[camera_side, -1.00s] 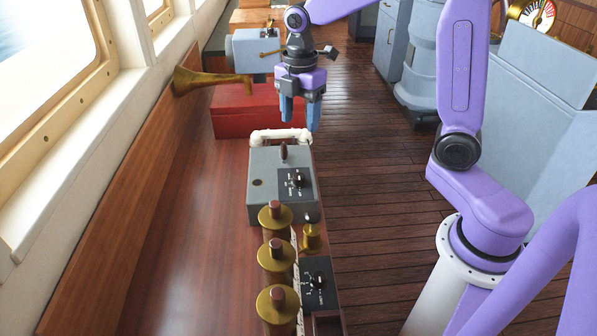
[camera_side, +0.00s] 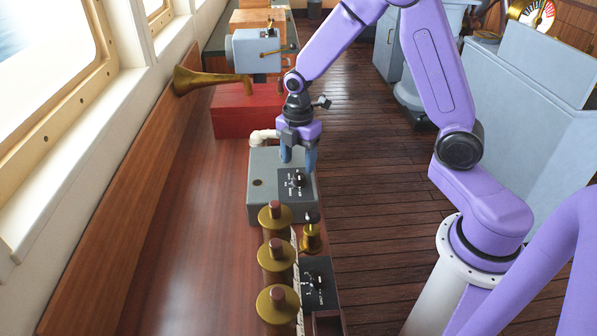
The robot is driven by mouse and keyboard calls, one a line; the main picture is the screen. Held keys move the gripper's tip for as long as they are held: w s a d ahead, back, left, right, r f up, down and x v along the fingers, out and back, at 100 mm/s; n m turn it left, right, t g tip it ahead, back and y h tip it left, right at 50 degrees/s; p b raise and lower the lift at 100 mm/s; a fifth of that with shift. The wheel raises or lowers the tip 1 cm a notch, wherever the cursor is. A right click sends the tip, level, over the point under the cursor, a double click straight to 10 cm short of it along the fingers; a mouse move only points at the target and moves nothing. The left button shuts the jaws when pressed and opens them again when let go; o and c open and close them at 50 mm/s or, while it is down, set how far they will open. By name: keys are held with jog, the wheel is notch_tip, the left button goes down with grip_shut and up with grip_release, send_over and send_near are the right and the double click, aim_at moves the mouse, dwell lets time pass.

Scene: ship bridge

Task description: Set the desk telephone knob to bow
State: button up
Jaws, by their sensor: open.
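The desk telephone (camera_side: 262,207) is a grey box on the wooden desk, with a white handset (camera_side: 262,136) at its far side, partly hidden by my gripper. Its black knob (camera_side: 298,179) sits on a dark labelled plate (camera_side: 287,190) on the top right of the box. The labels are too small to read, so I cannot tell the knob's setting. My gripper (camera_side: 298,164) points down with its blue fingers open, over the far part of the telephone, just behind the knob. I cannot tell whether a finger touches anything.
Three brass-topped cylinders (camera_side: 276,251) and a small brass fitting (camera_side: 311,238) stand in front of the telephone. A second dark knob plate (camera_side: 318,284) lies nearer. A red box (camera_side: 233,118) and brass horn (camera_side: 205,80) are behind. The desk's left side is clear.

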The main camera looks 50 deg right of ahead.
aim_at(298, 176)
jog(key=shift+f, duration=2.35)
jog(key=c, duration=1)
